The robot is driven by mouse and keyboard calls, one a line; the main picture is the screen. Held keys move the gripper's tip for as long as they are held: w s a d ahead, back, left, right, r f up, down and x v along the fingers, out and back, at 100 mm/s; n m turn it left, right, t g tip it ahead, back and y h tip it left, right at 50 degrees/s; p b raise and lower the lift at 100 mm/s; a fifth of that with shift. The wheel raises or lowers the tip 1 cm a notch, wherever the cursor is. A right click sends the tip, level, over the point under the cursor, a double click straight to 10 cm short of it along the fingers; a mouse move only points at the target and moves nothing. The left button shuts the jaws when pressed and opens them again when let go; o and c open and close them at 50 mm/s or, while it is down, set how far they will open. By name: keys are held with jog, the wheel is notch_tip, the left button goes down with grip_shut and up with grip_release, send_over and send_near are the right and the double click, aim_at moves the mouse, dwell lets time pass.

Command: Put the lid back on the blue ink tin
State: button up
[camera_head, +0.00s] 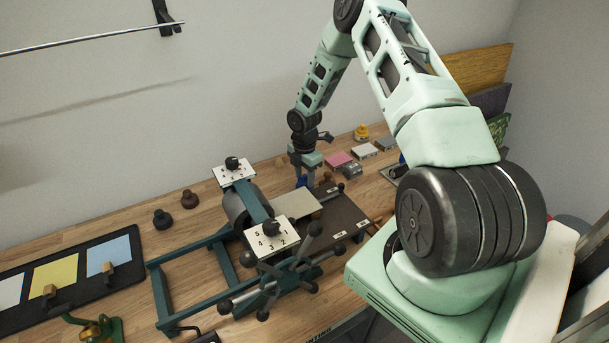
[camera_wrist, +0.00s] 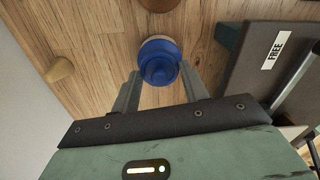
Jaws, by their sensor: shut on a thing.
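My gripper (camera_wrist: 162,80) is shut on a round blue piece, which I take to be the blue lid (camera_wrist: 161,64). It sits between the two grey fingertips, with a raised, darker middle and a pale edge on its far side. I cannot tell whether the pale edge belongs to a tin under it. In the head view my gripper (camera_head: 304,176) points down by the back edge of the press, and a bit of blue (camera_head: 303,182) shows at its tips. No separate blue ink tin can be made out.
A brown round object (camera_wrist: 160,4) stands just beyond the blue piece, and a wooden knob (camera_wrist: 59,70) lies left. The dark press bed (camera_wrist: 262,58) with a "FREE" label is close on the right. Small pink and grey blocks (camera_head: 338,159) and a yellow tin (camera_head: 361,132) stand behind.

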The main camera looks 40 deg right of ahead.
jog(key=o, duration=1.5)
jog(key=shift+r, duration=0.15)
jog(key=shift+r+p, duration=2.6)
jog(key=shift+r, duration=0.8)
grip_shut()
